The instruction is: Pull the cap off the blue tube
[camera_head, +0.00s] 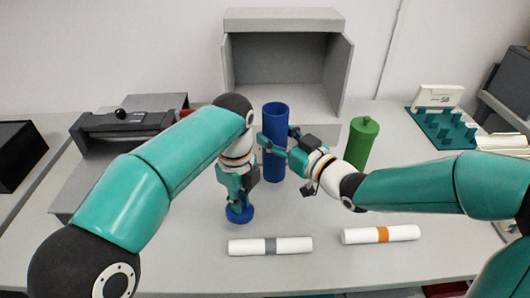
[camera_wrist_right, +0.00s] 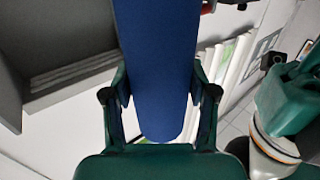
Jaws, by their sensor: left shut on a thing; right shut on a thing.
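The blue tube (camera_head: 275,165) is upright at the middle of the table, and its open top shows no cap. My right gripper (camera_head: 275,146) is shut on the tube's side from the right. In the right wrist view the blue tube (camera_wrist_right: 158,60) stands between the two fingers of my right gripper (camera_wrist_right: 160,95). The blue cap (camera_head: 240,215) is apart from the tube, lower and to its left. My left gripper (camera_head: 238,198) points down and is shut on the cap. I cannot tell whether the cap touches the table.
A green canister (camera_head: 361,145) stands right of the tube. A white roll with a grey band (camera_head: 295,245) and one with an orange band (camera_head: 355,236) lie in front. A grey open cabinet (camera_head: 285,60) stands behind; a dark grey machine (camera_head: 125,130) is at left.

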